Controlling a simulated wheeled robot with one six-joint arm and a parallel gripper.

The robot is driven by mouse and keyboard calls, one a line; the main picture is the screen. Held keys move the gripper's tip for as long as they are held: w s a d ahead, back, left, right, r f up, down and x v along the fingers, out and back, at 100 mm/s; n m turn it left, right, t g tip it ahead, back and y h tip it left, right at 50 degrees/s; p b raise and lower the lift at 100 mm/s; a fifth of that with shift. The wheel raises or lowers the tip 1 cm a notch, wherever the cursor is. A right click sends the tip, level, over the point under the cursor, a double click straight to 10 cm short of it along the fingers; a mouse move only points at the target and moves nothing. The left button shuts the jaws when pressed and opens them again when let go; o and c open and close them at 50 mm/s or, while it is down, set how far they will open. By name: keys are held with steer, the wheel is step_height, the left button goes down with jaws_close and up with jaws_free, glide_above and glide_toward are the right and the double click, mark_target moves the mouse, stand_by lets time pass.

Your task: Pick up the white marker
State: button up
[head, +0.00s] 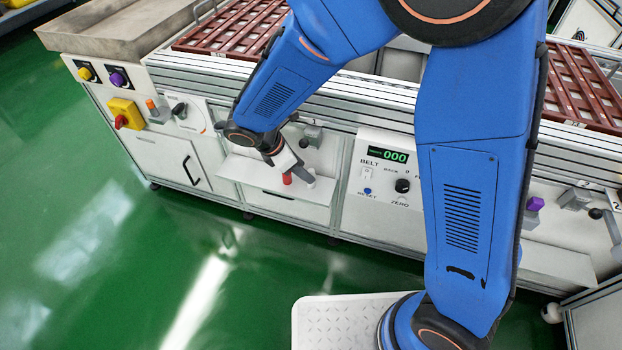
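My gripper (296,174) reaches down over a small white shelf on the front of the conveyor cabinet, left of the belt panel. A small red piece (287,179) shows at its tip, just above or on the shelf; I cannot tell whether the gripper holds it. A pale grey finger-like part shows just right of the red piece. I cannot make out a white marker; it may be hidden by the gripper or blend with the white shelf. The fingers are too small to tell whether they are open or shut.
The shelf (248,180) juts from the cabinet. The belt panel (385,182) reads 000 and has knobs. A yellow box with a red knob (123,115) is at left. Brown-red trays (232,32) lie on top. A purple knob (534,204) is at right. Green floor (120,260) is clear in front.

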steer(key=x, duration=0.4)
steer(key=shift+w+f, duration=0.15)
steer(key=shift+f, duration=0.05)
steer(key=shift+c, duration=0.7)
steer(key=c, duration=1)
steer(key=shift+r, duration=0.15)
